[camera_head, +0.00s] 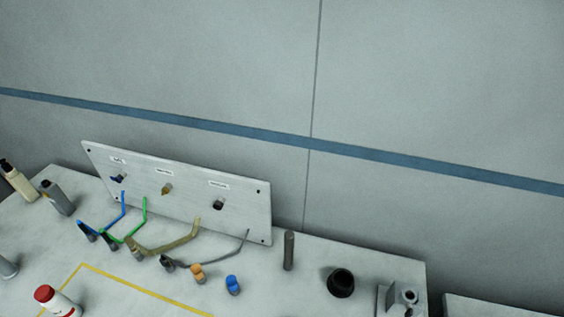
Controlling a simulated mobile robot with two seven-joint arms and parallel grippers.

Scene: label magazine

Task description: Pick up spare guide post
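An upright, slim dark grey post (289,250) stands on the light grey table, close to its back edge and just right of the labelled panel. It looks like the guide post, but no label on it is legible. Its whole height shows and nothing touches it. Neither of my grippers is in view.
The panel (240,212) carries pegs, with coloured bent hoses (165,249) in front. Orange (197,272) and blue (232,284) capped pieces stand left of the post. A black round cup (341,283) and a metal fixture (405,298) stand right. A red-capped bottle (55,302) is front left.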

